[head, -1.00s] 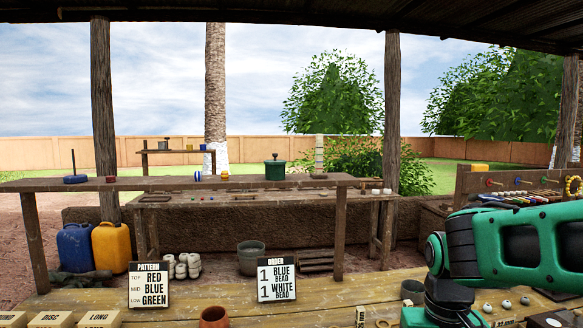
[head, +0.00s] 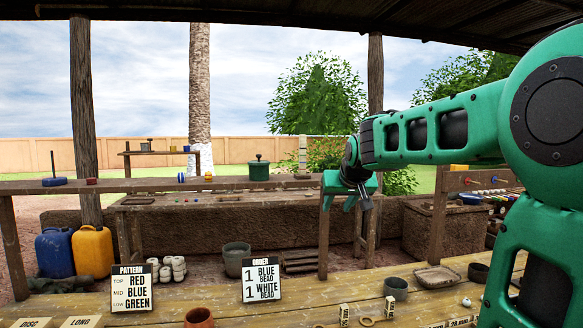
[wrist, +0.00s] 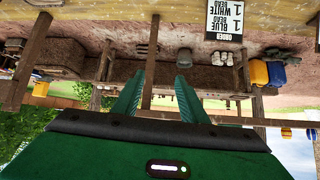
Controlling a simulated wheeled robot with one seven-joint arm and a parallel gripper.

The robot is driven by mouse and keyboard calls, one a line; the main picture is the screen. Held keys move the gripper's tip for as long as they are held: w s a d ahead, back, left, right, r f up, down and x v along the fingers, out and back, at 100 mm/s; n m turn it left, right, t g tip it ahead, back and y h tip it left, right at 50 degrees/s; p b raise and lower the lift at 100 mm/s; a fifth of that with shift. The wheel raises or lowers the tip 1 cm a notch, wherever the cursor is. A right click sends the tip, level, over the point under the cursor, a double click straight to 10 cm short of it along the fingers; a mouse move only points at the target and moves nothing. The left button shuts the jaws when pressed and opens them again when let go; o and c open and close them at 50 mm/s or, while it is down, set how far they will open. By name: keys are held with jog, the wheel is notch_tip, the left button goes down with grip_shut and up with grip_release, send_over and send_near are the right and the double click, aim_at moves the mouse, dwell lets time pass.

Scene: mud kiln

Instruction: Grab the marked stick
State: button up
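My gripper (head: 347,204) hangs in the air above the far side of the near bench in the head view. Its two green fingers are apart with nothing between them, and the wrist view also shows the open gap (wrist: 157,97). I cannot make out for certain which thing is the marked stick. Thin coloured pieces (head: 508,202) lie far right, partly hidden by my arm and too small to read. Small pale marked pieces (head: 344,312) (head: 389,306) stand on the near bench, well below the gripper.
The near bench (head: 240,303) holds a pattern sign (head: 133,287), an order sign (head: 262,279), a clay pot (head: 199,318), a grey cup (head: 396,288) and a shallow tray (head: 436,278). Wooden posts (head: 375,90) rise beyond.

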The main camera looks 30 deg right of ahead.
aim_at(305, 153)
jog(key=w+r+t, duration=0.1)
jog(key=w+r, duration=0.3)
jog(key=w, duration=0.2)
jog(key=w+r+n+t, duration=0.1)
jog(key=w+r+t, duration=0.1)
jog(key=w+r, duration=0.2)
jog(key=w+r+t, duration=0.2)
jog(key=w+r, duration=0.3)
jog(key=w, duration=0.3)
jog(key=shift+w+d+n, duration=0.15)
jog(key=shift+w+n, duration=0.15)
jog(key=shift+r+x, duration=0.15)
jog(key=shift+x, duration=1.35)
jog(key=shift+r+x, duration=0.1)
jog(key=shift+x, duration=1.35)
jog(key=shift+w, duration=0.1)
grip_shut()
